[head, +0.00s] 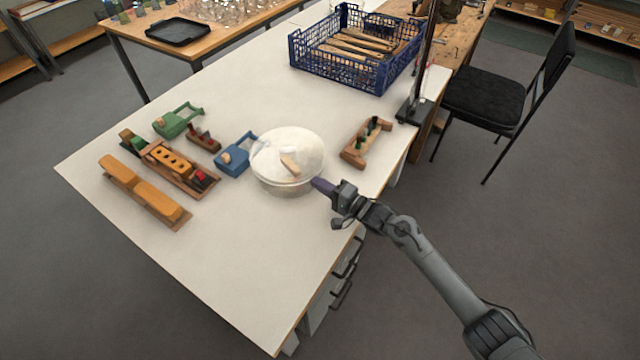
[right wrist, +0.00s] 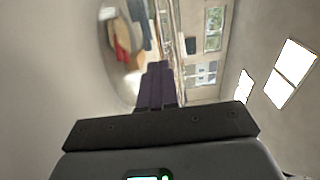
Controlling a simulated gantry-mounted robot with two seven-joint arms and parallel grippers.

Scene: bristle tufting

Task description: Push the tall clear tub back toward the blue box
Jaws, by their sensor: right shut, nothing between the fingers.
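The clear tub (head: 270,180) stands upright near the middle of the white table, with whitish contents and a small tan wooden piece in its mouth. My right gripper (head: 317,184) is shut and empty, its purple fingers low at the tub's right front side. I cannot tell whether they touch the wall. In the right wrist view the fingers (right wrist: 157,82) point past the curved tub wall (right wrist: 108,62). A small blue box-like piece (head: 233,160) stands close to the tub's left. A blue slatted crate (head: 365,72) holding wooden sticks stands at the far back. My left gripper is out of view.
A wooden block with dark pegs (head: 354,155) stands right of the tub by the table edge. Green, red and orange wooden pieces (head: 140,190) lie at the left. A dark stand (head: 413,110) is at the back right. The white table (head: 255,90) is clear between tub and crate.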

